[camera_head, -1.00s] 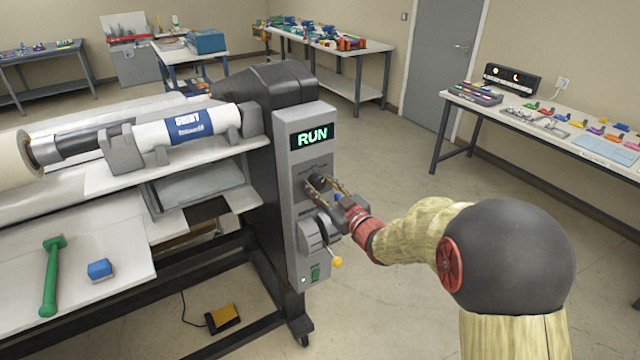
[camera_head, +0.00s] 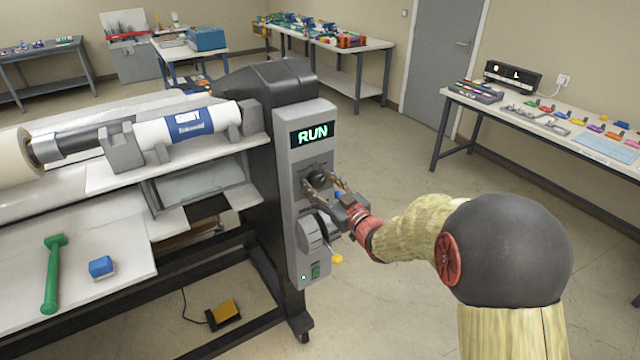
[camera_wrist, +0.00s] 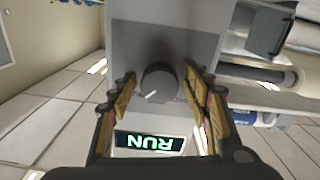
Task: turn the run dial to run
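The run dial (camera_head: 319,176) is a dark round knob on the grey control panel (camera_head: 307,255), below a screen (camera_head: 312,134) that reads RUN in green. In the wrist view the dial (camera_wrist: 158,83) shows a white pointer mark directed to the lower left, and the RUN screen (camera_wrist: 150,142) appears upside down. My gripper (camera_head: 323,184) is in front of the panel with its fingers spread. In the wrist view my gripper (camera_wrist: 160,90) has one finger on each side of the dial, with clear gaps between the fingers and the knob.
A green-handled tool (camera_head: 52,275) and a blue block (camera_head: 101,267) lie on the machine's left bed. Floor is open to the right.

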